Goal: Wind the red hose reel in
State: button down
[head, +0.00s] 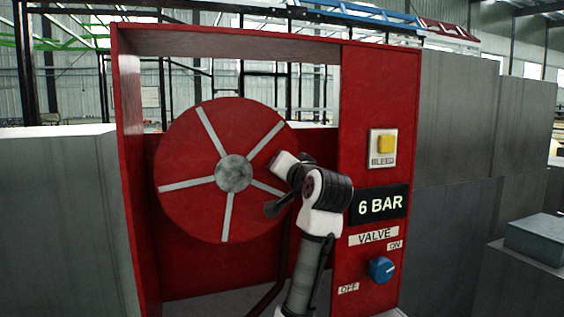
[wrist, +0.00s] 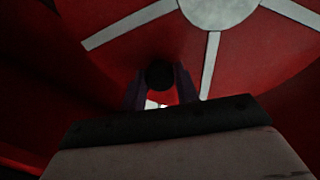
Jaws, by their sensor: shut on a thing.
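The red hose reel (head: 190,140), a round disc with light grey spokes and a grey hub (head: 234,173), stands upright in a red frame. Its face also fills the top of the wrist view (wrist: 120,45). In the wrist view my gripper (wrist: 160,78) has its two fingers either side of a round black knob (wrist: 160,72), below the hub, and is shut on it. In the head view my wrist covers the reel's right edge. A dark rounded piece (head: 272,209) shows beside it; I cannot tell there whether it is knob or finger.
The right panel carries a yellow BLEED button (head: 386,145), a display (head: 380,205) reading 6 BAR and a blue valve knob (head: 380,269) between ON and OFF labels. The red frame's left wall (head: 135,190) stands beside the reel. Grey blocks (head: 460,120) flank the frame.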

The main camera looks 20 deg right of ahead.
jog(key=shift+d+f+m, duration=0.1)
jog(key=shift+f+m, duration=0.7)
jog(key=shift+f, duration=0.15)
jog(key=c, duration=1.1)
grip_release()
jog(key=shift+o, duration=0.2)
jog(key=shift+s, duration=0.1)
jog(key=s+b, duration=0.4)
jog(key=s, duration=0.9)
jog(key=shift+s+r+b, duration=0.3)
jog(key=shift+s, duration=0.05)
